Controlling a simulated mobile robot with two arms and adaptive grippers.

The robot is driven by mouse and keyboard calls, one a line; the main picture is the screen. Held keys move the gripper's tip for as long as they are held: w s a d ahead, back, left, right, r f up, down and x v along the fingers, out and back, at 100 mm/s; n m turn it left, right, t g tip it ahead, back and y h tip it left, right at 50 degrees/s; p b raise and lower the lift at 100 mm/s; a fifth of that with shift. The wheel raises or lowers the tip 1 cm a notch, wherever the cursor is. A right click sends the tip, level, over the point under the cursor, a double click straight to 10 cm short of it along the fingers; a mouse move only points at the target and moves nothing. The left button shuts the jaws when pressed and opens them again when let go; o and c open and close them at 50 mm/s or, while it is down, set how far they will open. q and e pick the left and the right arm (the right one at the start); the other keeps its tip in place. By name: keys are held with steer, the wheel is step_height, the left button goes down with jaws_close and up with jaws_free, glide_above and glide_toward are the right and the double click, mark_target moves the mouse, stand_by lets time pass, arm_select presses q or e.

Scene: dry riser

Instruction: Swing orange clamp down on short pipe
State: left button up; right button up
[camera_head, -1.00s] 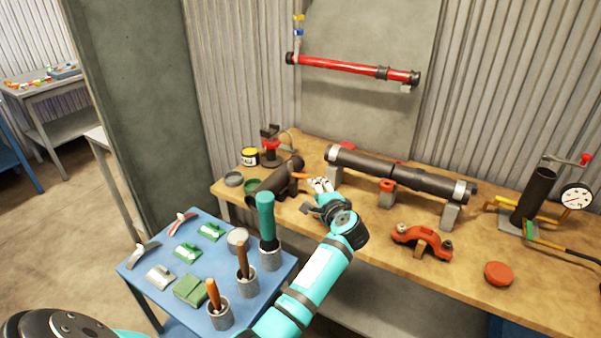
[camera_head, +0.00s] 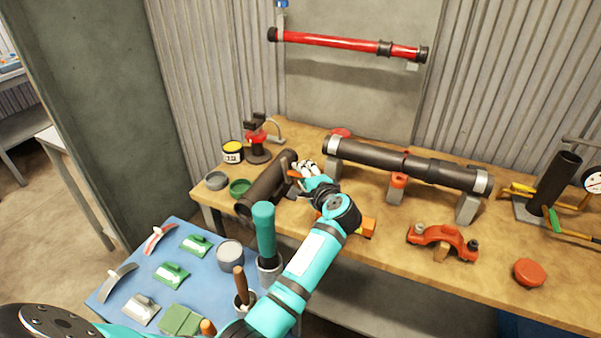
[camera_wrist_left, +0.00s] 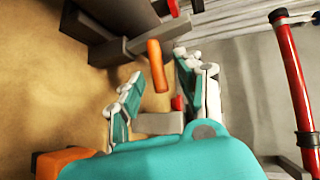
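The short dark pipe (camera_head: 264,188) lies on the left part of the workbench. The orange clamp handle (camera_head: 294,174) sticks out at its right side, beside my left gripper (camera_head: 307,168). In the left wrist view the orange handle (camera_wrist_left: 158,66) stands between the two teal-and-white fingers of my left gripper (camera_wrist_left: 158,95), with gaps on both sides. The fingers are apart and do not appear to touch it. The short pipe (camera_wrist_left: 90,28) shows at the top left of that view. The clamp's base is partly hidden by the gripper. My right gripper is not in view.
A long dark pipe (camera_head: 365,160) on grey stands lies right of the gripper. An orange-red coupling (camera_head: 443,240) and red cap (camera_head: 529,272) are farther right. Green ring (camera_head: 240,188), yellow-black tin (camera_head: 232,152) and red-black device (camera_head: 257,140) stand around the short pipe. A blue tool table (camera_head: 205,285) is in front.

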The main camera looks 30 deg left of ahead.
arm_select(q)
steer(key=shift+d, duration=0.1)
steer(key=shift+c, duration=1)
jaws_close()
